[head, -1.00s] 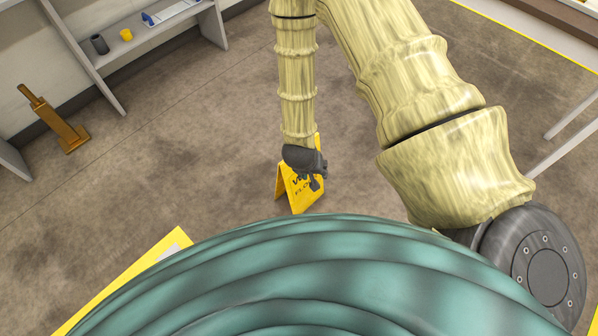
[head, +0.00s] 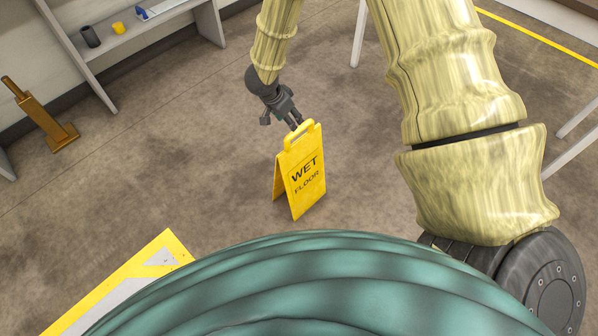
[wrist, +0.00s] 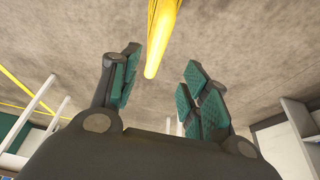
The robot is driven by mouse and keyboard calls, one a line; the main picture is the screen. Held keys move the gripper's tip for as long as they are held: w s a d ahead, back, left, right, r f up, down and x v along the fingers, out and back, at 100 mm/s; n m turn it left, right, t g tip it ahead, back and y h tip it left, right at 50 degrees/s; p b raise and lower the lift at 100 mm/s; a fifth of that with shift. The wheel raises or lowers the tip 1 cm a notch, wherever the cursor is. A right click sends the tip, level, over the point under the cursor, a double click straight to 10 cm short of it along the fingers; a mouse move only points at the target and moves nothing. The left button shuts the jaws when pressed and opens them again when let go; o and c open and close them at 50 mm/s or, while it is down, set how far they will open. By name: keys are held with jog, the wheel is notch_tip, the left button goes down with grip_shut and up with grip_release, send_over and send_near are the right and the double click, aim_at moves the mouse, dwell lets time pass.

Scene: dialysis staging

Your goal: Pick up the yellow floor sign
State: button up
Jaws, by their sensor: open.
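The yellow floor sign (head: 302,176) stands upright on the floor in the middle of the head view, its two panels spread, with "WET FLOOR" facing the camera and a handle loop on top. My gripper (head: 294,122) is at the sign's top, just behind and to the left of the handle. In the wrist view my gripper (wrist: 158,86) has its green-padded fingers apart. The yellow sign (wrist: 161,35) reaches down from the top edge between the fingers' lines, with clear room on both sides. I cannot tell whether any finger touches it.
A shelf unit (head: 140,30) with a dark cup (head: 90,37) and a yellow cup (head: 118,28) stands at the upper left. A brown post on a base (head: 42,118) stands at the left. A yellow-bordered floor marking (head: 125,280) lies at the lower left. The floor around the sign is clear.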

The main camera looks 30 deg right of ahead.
aim_at(299, 130)
jog(key=x, duration=0.5)
jog(key=shift+b, duration=0.3)
jog(key=shift+s+d+b+x, duration=0.15)
jog(key=shift+b+x, duration=0.1)
jog(key=shift+x, duration=1.15)
jog(key=shift+s+d+b+x, duration=0.1)
jog(key=shift+b+x, duration=0.1)
jog(key=shift+x, duration=1.15)
jog(key=shift+r, duration=0.1)
grip_shut()
